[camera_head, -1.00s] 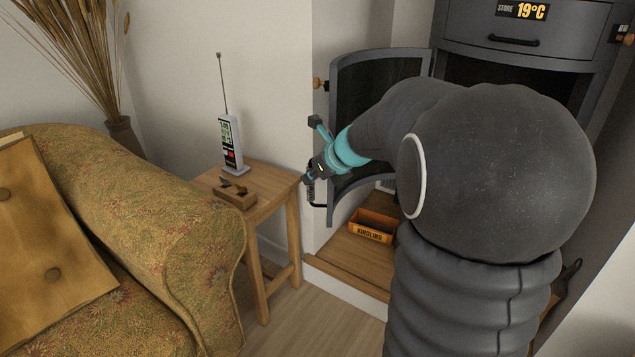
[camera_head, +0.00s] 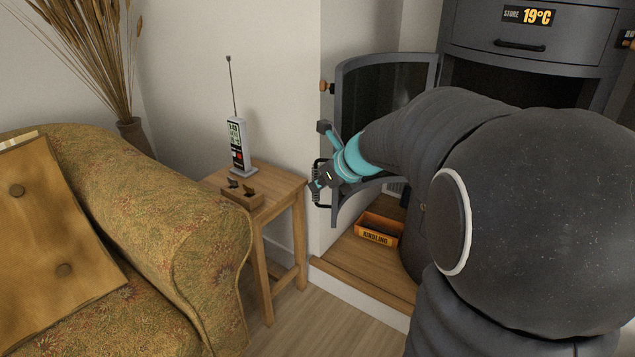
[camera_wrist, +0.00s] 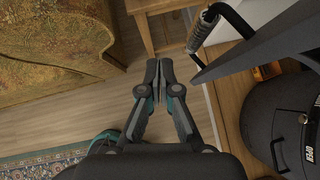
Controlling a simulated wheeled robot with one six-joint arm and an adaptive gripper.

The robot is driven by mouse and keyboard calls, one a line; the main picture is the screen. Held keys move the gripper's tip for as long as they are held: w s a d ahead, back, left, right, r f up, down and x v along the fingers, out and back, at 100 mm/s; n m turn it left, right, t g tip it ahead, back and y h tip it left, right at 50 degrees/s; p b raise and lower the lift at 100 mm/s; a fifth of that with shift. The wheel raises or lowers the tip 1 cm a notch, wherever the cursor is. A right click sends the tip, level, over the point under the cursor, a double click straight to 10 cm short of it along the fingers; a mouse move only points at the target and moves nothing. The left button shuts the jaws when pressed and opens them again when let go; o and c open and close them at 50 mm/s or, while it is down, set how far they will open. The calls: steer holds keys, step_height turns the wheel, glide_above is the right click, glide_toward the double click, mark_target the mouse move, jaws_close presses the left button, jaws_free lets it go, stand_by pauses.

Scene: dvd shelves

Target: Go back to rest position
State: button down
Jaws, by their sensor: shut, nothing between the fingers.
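My gripper (camera_head: 318,184) is at the end of my dark arm, in front of the open stove door (camera_head: 345,200) near its handle. In the wrist view my gripper (camera_wrist: 158,68) shows its two fingertips together, with nothing between them. The door's coiled handle (camera_wrist: 203,28) is just right of the fingertips there; I cannot tell whether they touch. The floor lies below the fingers. My arm hides part of the door and much of the stove opening.
A small wooden table (camera_head: 290,188) with a grey handset (camera_head: 237,145) and a wooden block stands left of the gripper. A patterned armchair (camera_head: 190,220) is at the left. An orange kindling box (camera_head: 378,232) sits on the wooden hearth.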

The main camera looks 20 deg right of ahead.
steer(key=s+a+r, duration=0.2)
steer(key=s+r, duration=0.3)
steer(key=r, duration=0.1)
steer(key=s+a+f+n+g+h, duration=0.1)
steer(key=s+a+f+n, duration=0.1)
steer(key=s+n, duration=0.5)
steer(key=s+a+f+n+g+h, duration=0.1)
steer(key=s+f+n, duration=0.2)
steer(key=s+n, duration=0.5)
steer(key=s+a+f+n+h, duration=0.1)
steer(key=s+n, duration=0.6)
steer(key=n, duration=0.9)
steer(key=shift+s+a+f+n+g, duration=0.3)
steer(key=shift+s+a+f+g, duration=0.1)
steer(key=shift+a+f, duration=0.45)
